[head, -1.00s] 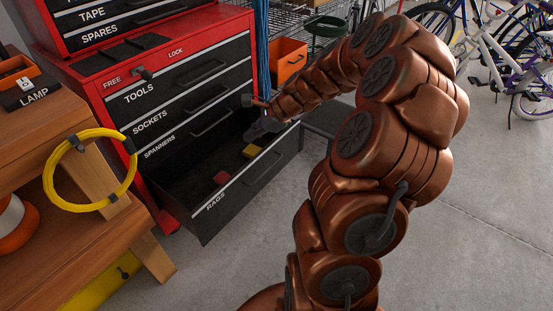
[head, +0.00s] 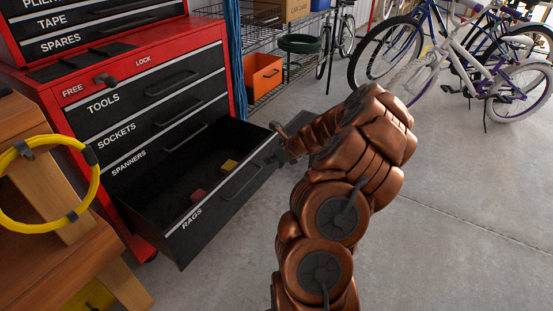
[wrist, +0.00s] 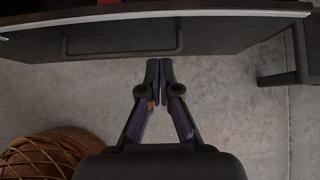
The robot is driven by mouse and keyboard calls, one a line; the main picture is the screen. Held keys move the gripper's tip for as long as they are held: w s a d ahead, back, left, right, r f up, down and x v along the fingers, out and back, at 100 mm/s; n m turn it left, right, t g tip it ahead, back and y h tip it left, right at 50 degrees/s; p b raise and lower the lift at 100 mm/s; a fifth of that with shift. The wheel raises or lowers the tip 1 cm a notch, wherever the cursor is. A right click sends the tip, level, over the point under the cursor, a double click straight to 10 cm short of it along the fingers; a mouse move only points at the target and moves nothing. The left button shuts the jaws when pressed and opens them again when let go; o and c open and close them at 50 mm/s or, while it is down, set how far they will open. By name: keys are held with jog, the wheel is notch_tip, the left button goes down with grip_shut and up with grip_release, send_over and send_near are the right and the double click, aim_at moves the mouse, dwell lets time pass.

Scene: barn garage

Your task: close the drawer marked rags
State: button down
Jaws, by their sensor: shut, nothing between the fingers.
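The drawer marked rags (head: 228,203) is the bottom drawer of the red tool cabinet (head: 50,98) and stands pulled far out. A red block (head: 198,195) and a yellow block (head: 229,166) lie inside it. Its dark front with the bar handle (wrist: 122,40) runs across the top of the wrist view. My gripper (wrist: 160,62) is shut and empty, outside the drawer, with its fingertips just short of the front below the handle in that view. In the head view my gripper (head: 284,150) is by the right end of the drawer front. Whether it touches is unclear.
The drawers marked tools, sockets and spanners above are shut. A lock lever (head: 106,80) sits above them. A wooden bench (head: 60,250) with a yellow hose coil (head: 85,205) stands at left. An orange bin (head: 263,77) and bicycles (head: 440,60) are behind. Floor at right is clear.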

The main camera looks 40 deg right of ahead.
aim_at(250, 161)
jog(key=w+f, duration=0.1)
jog(key=w+a+f+b, duration=0.1)
jog(key=w, duration=0.1)
jog(key=w+b, duration=0.1)
jog(key=w, duration=0.1)
jog(key=shift+w+a+f, duration=0.1)
jog(key=shift+a+f, duration=0.05)
jog(key=shift+f, duration=0.25)
jog(key=shift+w, duration=0.35)
jog(key=shift+w+a+r, duration=0.1)
jog(key=shift+w+r, duration=0.05)
jog(key=shift+w, duration=0.1)
